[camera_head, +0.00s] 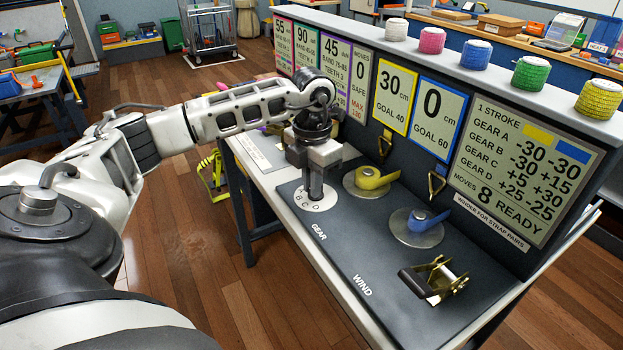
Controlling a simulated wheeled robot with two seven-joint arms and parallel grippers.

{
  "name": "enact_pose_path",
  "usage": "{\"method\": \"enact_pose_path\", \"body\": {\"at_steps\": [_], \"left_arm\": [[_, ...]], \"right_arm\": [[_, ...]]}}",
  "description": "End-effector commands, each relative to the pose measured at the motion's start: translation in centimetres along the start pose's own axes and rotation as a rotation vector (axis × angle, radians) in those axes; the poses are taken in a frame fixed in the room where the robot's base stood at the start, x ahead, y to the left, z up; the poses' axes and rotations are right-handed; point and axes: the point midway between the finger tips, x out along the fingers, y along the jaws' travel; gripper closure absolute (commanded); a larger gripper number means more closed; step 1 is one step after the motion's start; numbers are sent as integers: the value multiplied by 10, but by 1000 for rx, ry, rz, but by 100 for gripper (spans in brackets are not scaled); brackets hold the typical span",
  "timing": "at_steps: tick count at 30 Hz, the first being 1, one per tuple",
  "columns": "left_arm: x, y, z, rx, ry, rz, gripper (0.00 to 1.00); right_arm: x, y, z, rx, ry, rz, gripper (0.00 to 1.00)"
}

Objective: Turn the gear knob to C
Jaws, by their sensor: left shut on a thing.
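The gear knob's white dial (316,203) lies on the dark panel, with letters around its near edge; B, C and D can be read. My left gripper (316,192) points straight down over the dial and is shut on the gear knob. The gripper fingers hide the knob and its pointer, so I cannot tell which letter it points at. The word GEAR is printed on the panel beside the dial. My right gripper is not in the view.
A yellow lever (372,178) and a blue lever (424,220) sit on round discs to the right. A ratchet winder (437,281) stands near the front of the panel. Behind rises a wall of display boards (523,170) topped with several strap rolls (530,73).

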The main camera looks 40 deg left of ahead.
Motion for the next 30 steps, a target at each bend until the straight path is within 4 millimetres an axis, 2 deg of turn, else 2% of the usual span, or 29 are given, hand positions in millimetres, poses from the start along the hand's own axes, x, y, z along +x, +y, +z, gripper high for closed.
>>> {"method": "enact_pose_path", "body": {"at_steps": [12, 27, 28, 30], "left_arm": [[-2, -1, 1, -160, -3, 0, 100], [-2, -1, 1, -174, -5, 0, 100], [-2, -1, 1, -174, -5, 0, 82], [-2, -1, 1, -174, -4, 0, 68]], "right_arm": [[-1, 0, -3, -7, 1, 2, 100], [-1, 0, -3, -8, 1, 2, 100], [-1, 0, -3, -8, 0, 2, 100], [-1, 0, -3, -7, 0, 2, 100]]}}
